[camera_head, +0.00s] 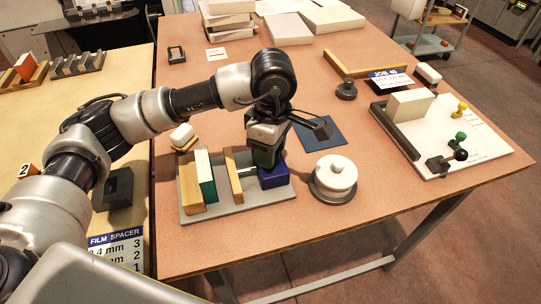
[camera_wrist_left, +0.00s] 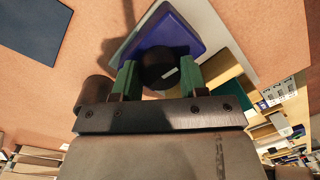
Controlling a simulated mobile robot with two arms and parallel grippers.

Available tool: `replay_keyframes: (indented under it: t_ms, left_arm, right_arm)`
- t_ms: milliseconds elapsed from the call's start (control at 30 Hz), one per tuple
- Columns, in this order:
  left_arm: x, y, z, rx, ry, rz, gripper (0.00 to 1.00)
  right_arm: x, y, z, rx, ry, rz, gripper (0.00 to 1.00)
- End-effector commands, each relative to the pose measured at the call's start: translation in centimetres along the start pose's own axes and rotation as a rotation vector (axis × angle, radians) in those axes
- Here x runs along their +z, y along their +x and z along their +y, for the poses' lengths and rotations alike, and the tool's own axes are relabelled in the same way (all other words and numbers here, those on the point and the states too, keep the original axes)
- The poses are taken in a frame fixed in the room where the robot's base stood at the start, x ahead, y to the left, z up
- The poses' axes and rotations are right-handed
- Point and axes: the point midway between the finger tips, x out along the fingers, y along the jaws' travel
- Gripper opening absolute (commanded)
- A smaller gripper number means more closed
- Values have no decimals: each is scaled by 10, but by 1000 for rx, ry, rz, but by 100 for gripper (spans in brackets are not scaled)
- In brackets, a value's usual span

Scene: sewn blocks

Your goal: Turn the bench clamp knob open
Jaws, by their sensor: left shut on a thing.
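The bench clamp has a grey base plate (camera_head: 228,205) near the front middle of the table. It carries wooden slats, a white-and-green block (camera_head: 205,176) and a dark blue block (camera_head: 273,178) at its right end. My left gripper (camera_head: 265,160) points down over the blue block. In the left wrist view, the round black knob (camera_wrist_left: 158,66) sits on the blue block (camera_wrist_left: 178,32). The gripper's green fingers (camera_wrist_left: 158,78) stand on both sides of the knob and are shut on it. The head view hides the knob behind the gripper. My right gripper is not in view.
A white round pot (camera_head: 335,175) stands close right of the clamp, with a dark blue mat (camera_head: 319,134) behind it. A white board (camera_head: 465,140) with a block and small knobs is at the right. White boxes (camera_head: 288,28) stand at the back.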

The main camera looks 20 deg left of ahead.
Motion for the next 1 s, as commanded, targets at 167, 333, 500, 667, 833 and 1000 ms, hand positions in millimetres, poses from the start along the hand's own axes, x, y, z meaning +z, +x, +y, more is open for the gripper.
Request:
replay_keyframes:
  t_ms: [167, 333, 500, 667, 833, 1000]
  left_arm:
    - [0, 1, 0, 3, -86, -4, 19]
    - [0, 0, 0, 1, -133, -6, 19]
    - [0, -1, 0, 1, -153, -8, 20]
    - [0, -1, 0, 1, -156, -8, 20]
    - [0, -1, 0, 1, -156, -8, 19]
    - [0, -1, 0, 1, -155, -8, 63]
  right_arm:
    - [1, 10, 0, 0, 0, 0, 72]
    - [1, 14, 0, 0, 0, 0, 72]
    - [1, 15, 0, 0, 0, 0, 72]
    - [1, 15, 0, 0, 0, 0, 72]
    - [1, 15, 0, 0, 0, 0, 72]
    - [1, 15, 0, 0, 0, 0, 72]
